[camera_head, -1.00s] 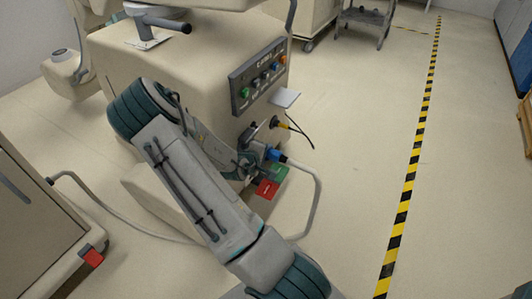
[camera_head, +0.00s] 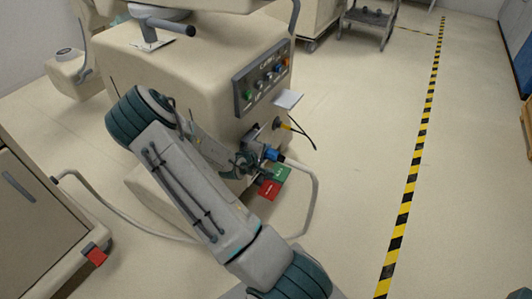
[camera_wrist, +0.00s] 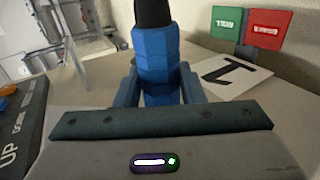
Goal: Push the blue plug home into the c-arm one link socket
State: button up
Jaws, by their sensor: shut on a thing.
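The blue plug (camera_head: 275,155) is at the lower side of the beige c-arm cart (camera_head: 190,75), with a grey cable trailing from it. In the wrist view the plug (camera_wrist: 157,65) stands between the two fingers, its black cable end pointing away at the top. My gripper (camera_wrist: 157,88) is shut on it; in the head view the gripper (camera_head: 258,154) is close against the cart's side. The link socket and the plug's front end are hidden by my gripper and arm, so I cannot tell how deep the plug sits.
The grey cable loops to the left cart (camera_head: 40,220).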

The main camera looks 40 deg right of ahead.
jog(key=shift+w+r, duration=0.1)
jog(key=shift+w, duration=0.1)
jog(key=o, duration=0.9)
jog(key=shift+o, duration=1.4)
jog(key=shift+w+a, duration=0.1)
jog(key=shift+w, duration=0.1)
jog(key=p+v, duration=0.5)
jog(key=v, duration=0.9)
jog(key=shift+s, duration=0.25)
